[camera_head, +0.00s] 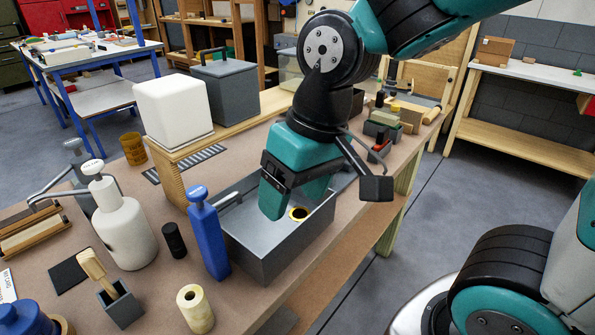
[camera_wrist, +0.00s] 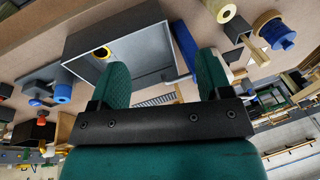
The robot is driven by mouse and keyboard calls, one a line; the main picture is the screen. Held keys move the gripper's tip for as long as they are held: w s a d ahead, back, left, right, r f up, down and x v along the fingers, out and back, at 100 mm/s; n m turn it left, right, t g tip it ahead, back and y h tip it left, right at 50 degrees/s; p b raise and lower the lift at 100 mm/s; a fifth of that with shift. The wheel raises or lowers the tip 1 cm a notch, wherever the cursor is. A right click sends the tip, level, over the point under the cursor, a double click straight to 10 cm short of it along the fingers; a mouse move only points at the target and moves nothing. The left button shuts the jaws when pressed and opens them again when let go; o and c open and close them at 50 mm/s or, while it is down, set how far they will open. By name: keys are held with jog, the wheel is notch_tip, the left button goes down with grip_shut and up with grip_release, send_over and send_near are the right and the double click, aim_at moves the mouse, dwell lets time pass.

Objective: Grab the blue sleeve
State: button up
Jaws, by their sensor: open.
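A short blue cylinder that looks like the blue sleeve (camera_wrist: 62,94) shows at the left of the wrist view, beside a grey fixture and beyond the tray. I cannot make it out in the head view, where my arm covers part of the table. My gripper (camera_head: 294,200) is open and points down at the grey tray (camera_head: 262,260). In the wrist view its fingers (camera_wrist: 163,72) are apart with nothing between them. The blue sleeve is outside the fingers, to their left there.
A yellow ring (camera_head: 299,214) lies in the tray. A blue bottle (camera_head: 208,238) stands against its left side, with a cream roll (camera_head: 195,308) and white bottle (camera_head: 124,228) nearby. A white block (camera_head: 173,108) and grey box (camera_head: 228,92) stand on a wooden shelf behind.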

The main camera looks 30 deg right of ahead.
jog(key=w+d+r+m+t+h+p, duration=0.1)
jog(key=w+d+m+h+p, duration=0.15)
jog(key=w+d+m, duration=0.55)
jog(key=w+d+r+m+h+p, duration=0.15)
jog(key=w+d+m+h, duration=0.35)
jog(key=w, duration=0.5)
jog(key=shift+m+y, duration=0.35)
jog(key=shift+m, duration=0.55)
jog(key=shift+w+d+r+p+x, duration=0.15)
jog(key=shift+d+p+x, duration=0.3)
jog(key=shift+x, duration=2.45)
jog(key=shift+d+r+p+x, duration=0.2)
jog(key=shift+p+x, duration=0.4)
jog(key=shift+x, duration=2.35)
jog(key=shift+w+d+r+p+x, duration=0.1)
jog(key=shift+d+p+x, duration=0.35)
jog(key=shift+x, duration=2.45)
jog(key=shift+a, duration=0.1)
jog(key=c, duration=1)
